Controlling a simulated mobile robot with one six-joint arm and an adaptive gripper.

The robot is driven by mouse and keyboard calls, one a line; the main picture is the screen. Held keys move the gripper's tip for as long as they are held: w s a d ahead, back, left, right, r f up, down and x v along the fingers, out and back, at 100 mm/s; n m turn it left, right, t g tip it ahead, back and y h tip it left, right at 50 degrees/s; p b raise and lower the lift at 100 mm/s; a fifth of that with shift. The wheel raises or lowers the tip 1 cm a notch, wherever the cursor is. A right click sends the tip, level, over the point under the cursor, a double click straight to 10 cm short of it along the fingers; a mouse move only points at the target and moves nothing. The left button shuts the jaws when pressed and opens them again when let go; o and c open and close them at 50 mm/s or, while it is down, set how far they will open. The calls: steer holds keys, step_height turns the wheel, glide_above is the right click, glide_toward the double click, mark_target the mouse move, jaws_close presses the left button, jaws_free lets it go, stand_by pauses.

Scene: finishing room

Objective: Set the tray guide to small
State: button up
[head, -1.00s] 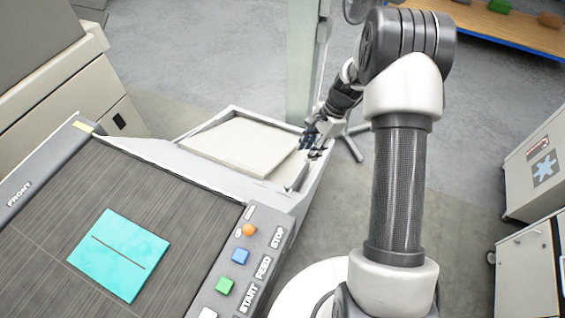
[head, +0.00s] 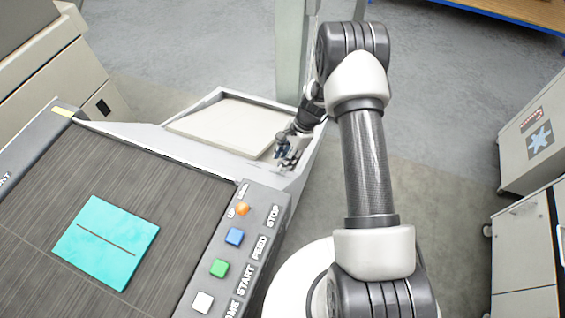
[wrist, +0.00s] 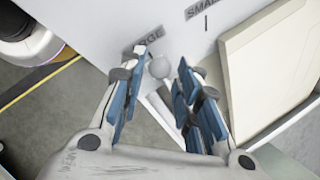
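My gripper (wrist: 162,60) is open in the wrist view, its blue-padded fingers apart on either side of a round pale knob (wrist: 160,68). I cannot tell whether a finger touches the knob. The knob is by the LARGE label (wrist: 150,38), which a finger partly covers. The SMALL label (wrist: 207,8) with a short mark is farther right. A pale stack (wrist: 262,62) lies in the tray beside them. In the head view, my gripper (head: 288,152) is at the right end of the tray (head: 212,96), low by its wall; the knob is not discernible there.
A feed machine with a dark bed (head: 160,185) carries a cyan folded sheet (head: 106,243). Its panel has coloured buttons, including blue (head: 235,236) and green (head: 218,267). A pale post (head: 290,50) stands behind the tray. A grey cabinet (head: 525,240) stands right; floor between is clear.

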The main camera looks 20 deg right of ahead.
steer(key=shift+x, duration=1)
jaws_close()
